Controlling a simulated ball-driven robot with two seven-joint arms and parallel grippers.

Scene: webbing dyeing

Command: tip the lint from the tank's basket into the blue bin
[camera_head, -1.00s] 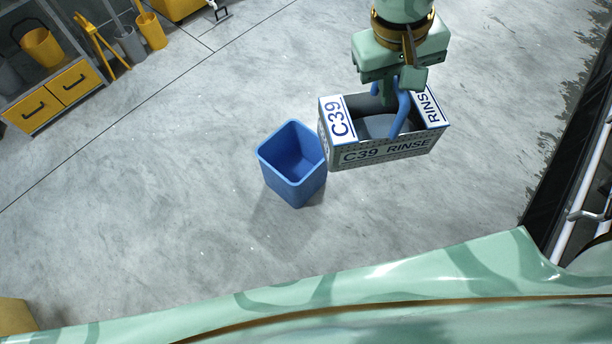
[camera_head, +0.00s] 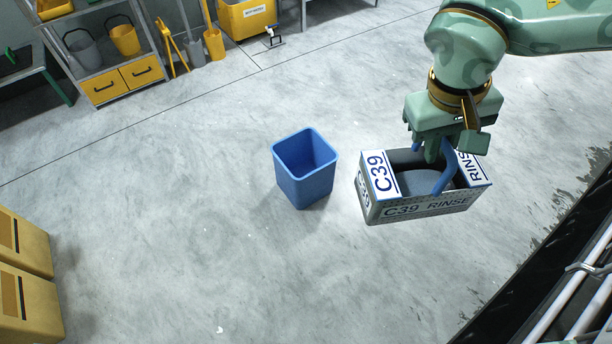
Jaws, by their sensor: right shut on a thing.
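The blue bin (camera_head: 305,172) stands on the floor in the middle of the view, and the part of its inside that shows looks empty. The basket (camera_head: 424,208) is a grey box labelled "C39 RINSE" with a blue handle (camera_head: 447,170). It hangs upright to the right of the bin, apart from it. A grey mass, perhaps the lint (camera_head: 418,181), shows inside it, partly hidden by the handle and gripper. My right gripper (camera_head: 440,152) is shut on the handle from above. My left gripper is not in view.
A shelf with yellow drawers (camera_head: 122,80) and buckets stands at the upper left, beside leaning tools. Yellow boxes (camera_head: 25,285) are at the lower left. A dark edge with pale rails (camera_head: 570,300) runs along the lower right. The floor around the bin is clear.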

